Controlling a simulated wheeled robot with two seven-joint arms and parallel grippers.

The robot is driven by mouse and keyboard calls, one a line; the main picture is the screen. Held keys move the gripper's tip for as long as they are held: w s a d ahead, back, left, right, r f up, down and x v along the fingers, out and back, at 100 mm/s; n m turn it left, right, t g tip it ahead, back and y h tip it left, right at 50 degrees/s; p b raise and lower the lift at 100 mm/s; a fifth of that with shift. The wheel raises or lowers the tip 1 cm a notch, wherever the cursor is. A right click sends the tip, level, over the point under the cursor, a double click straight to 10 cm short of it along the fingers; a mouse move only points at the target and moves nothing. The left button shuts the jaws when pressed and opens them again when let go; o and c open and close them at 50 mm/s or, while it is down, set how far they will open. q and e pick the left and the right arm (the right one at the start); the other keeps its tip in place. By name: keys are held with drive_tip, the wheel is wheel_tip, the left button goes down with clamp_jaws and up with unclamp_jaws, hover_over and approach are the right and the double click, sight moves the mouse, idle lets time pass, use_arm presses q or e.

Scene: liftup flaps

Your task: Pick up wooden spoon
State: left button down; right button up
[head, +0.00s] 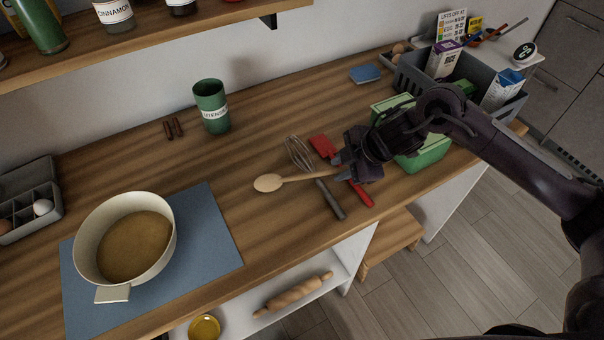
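The wooden spoon (269,183) lies on the wooden counter in the head view, its bowl to the left and its handle running right to my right gripper. My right gripper (341,167) is low over the counter at the handle's right end. Its two fingertips show apart, with the handle's end between or just below them; the gripper hides that end, and I cannot tell whether they touch. My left gripper is not in view.
A whisk (298,153), a red spatula (323,146) and dark and red handles crowd the spoon. A green utensil cup (211,108) stands behind. A pot (88,233) sits on a blue mat (217,240) at left. A green box (432,153) is right of the gripper.

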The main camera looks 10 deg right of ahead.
sight(335, 170)
drive_tip(key=x, duration=0.3)
drive_tip(key=shift+w+a+f, duration=0.1)
drive_tip(key=shift+a, duration=0.05)
drive_tip(key=shift+c, duration=0.2)
clamp_jaws()
